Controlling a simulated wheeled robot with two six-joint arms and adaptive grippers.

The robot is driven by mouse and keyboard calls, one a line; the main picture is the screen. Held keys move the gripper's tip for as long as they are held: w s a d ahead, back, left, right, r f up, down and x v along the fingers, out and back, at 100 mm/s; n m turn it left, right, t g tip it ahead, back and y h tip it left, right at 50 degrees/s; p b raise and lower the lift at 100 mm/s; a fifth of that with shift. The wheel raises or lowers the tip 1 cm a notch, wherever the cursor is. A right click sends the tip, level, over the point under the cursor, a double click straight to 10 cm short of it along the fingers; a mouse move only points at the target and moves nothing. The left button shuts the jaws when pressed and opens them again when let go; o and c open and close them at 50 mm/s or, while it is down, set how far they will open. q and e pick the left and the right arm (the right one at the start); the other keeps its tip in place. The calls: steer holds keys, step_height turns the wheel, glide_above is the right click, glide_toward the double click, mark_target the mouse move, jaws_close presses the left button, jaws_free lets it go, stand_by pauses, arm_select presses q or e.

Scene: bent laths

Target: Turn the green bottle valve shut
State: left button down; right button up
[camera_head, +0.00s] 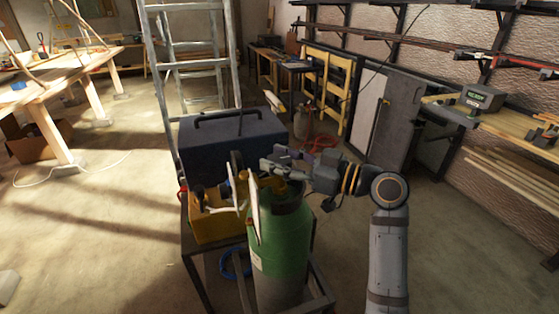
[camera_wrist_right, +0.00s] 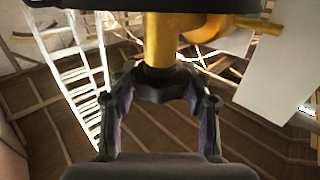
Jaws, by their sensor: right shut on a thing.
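The green bottle (camera_head: 285,240) stands upright in a dark metal cart frame, with a brass valve (camera_head: 276,185) on top. My right gripper (camera_head: 272,166) reaches in from the right at the top of the bottle, shut on the valve. In the right wrist view, the fingers (camera_wrist_right: 160,85) close around a dark part at the end of the brass body (camera_wrist_right: 160,40). A black piece crosses that view's top edge. The exact contact is partly hidden in the head view. My left gripper is not in view.
A dark toolbox (camera_head: 232,143) and a yellow box (camera_head: 213,220) stand on the cart left of the bottle. A ladder (camera_head: 190,65) stands behind. A workbench (camera_head: 60,80) is far left. The floor at the left is mostly clear.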

stand_by(0.3)
steer(key=o, duration=1.2)
steer(key=shift+c, duration=0.2)
steer(key=v, duration=1.2)
steer(key=shift+f, duration=0.1)
